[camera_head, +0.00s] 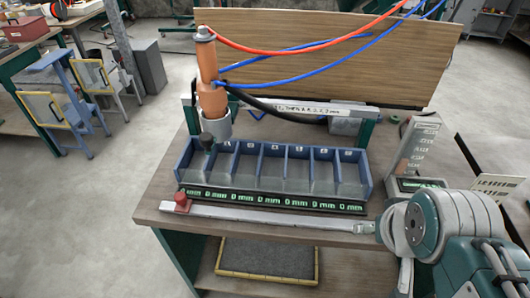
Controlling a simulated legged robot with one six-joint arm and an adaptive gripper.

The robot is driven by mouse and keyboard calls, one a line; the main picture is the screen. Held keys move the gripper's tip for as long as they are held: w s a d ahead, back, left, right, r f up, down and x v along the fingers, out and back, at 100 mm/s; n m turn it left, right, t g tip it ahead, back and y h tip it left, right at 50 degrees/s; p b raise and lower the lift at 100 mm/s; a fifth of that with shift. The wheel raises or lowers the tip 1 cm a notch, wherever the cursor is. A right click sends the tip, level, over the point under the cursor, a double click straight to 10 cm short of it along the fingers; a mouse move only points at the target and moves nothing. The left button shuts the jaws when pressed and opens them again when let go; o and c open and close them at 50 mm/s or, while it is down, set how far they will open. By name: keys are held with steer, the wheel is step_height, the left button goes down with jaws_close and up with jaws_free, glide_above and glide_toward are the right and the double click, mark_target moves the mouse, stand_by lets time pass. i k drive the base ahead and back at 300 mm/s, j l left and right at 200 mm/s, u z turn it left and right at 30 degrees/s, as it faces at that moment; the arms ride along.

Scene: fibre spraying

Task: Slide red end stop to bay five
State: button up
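The red end stop (182,202) sits at the left end of a pale metal rail (265,216) along the front of the workbench. A blue bin (180,165) with several open bays in a row stands behind the rail. Small number labels mark the bays, too small to read surely. A strip of green displays (270,201) showing 0 mm runs along the bin's front. My arm's grey and teal joint is at the right, past the rail's right end and well apart from the end stop. I cannot make out my gripper or its fingers.
An orange spray unit (209,85) with a dark nozzle hangs over the leftmost bays, fed by red and blue hoses. A grey labelled stand (420,145) is right of the bin. A wooden panel (330,55) closes the back. The rail between its ends looks clear.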

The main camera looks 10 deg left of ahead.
mark_target(183, 205)
steer(key=k+u, duration=0.15)
steer(key=u, duration=1.35)
